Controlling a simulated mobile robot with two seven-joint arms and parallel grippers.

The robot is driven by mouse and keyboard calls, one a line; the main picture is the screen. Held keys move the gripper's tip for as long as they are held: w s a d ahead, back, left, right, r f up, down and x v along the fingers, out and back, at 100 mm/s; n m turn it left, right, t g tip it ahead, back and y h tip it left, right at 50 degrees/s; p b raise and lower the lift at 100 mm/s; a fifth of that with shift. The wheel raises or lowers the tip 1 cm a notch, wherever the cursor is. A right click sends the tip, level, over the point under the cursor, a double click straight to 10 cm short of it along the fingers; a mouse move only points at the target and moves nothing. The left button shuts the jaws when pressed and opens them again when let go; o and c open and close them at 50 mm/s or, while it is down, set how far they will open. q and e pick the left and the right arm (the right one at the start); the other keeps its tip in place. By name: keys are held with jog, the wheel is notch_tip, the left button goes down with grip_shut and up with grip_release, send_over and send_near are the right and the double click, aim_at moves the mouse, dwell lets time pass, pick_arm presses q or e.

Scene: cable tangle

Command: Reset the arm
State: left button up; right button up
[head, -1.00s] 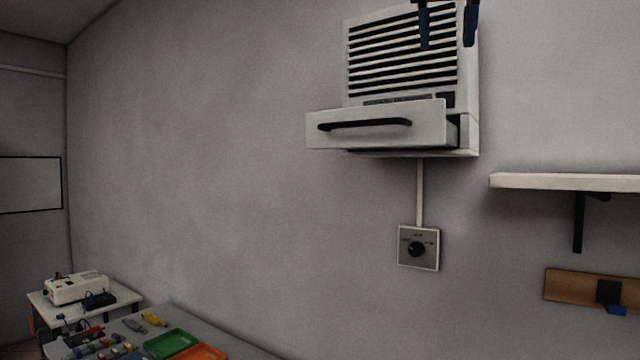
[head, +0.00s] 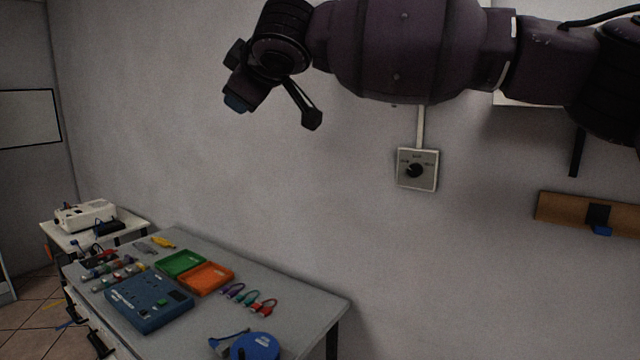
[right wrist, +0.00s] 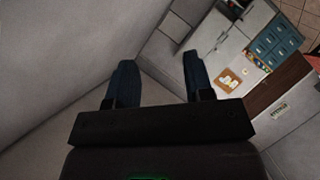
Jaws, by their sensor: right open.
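My right arm comes in from the right along the top of the head view and crosses in front of the wall. Its gripper (head: 274,106) hangs at the upper middle, fingers spread and empty, above and well apart from the workbench. The right wrist view shows the same gripper (right wrist: 157,80) with two dark blue fingers wide apart and nothing between them. My left gripper is in neither view.
A grey workbench (head: 270,270) at lower left holds a green tray (head: 181,263), an orange tray (head: 206,278), a blue case (head: 150,302) and several coloured cables (head: 248,297). A dial plate (head: 417,170) and a wooden rail (head: 565,209) are on the wall.

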jog(key=s+a+f+n+g+y, duration=0.25)
jog(key=f+y, duration=0.45)
jog(key=f, duration=0.7)
jog(key=s+d+f+m+t+h+b, duration=0.1)
jog(key=s+d+f+m+t+h, duration=0.2)
jog(key=d+f, duration=0.65)
jog(key=d+f+m+t+h, duration=0.3)
jog(key=d+f+m, duration=0.2)
jog(key=d+f, duration=0.5)
jog(key=s+d+f+m+t+h+b, duration=0.15)
jog(key=d+f+m, duration=0.25)
jog(key=d+f, duration=0.6)
jog(key=s+d+f+m+g+h, duration=0.1)
jog(key=s+d+f+h, duration=0.1)
jog(key=s+d+f, duration=0.3)
jog(key=s+d+f+m+h, duration=0.1)
jog(key=s+f+m+h, duration=0.15)
jog(key=f, duration=0.45)
jog(key=s+d+f+m+g+h, duration=0.1)
jog(key=s+d+f, duration=0.2)
jog(key=s+f, duration=0.15)
jog(key=s+d+f+m+g+h, duration=0.1)
jog(key=s+d+f+g, duration=0.2)
jog(key=s+f, duration=0.8)
jog(key=s, duration=0.3)
jog(key=shift+d+h, duration=0.3)
jog(key=shift+f, duration=0.1)
jog(key=shift+c, duration=0.2)
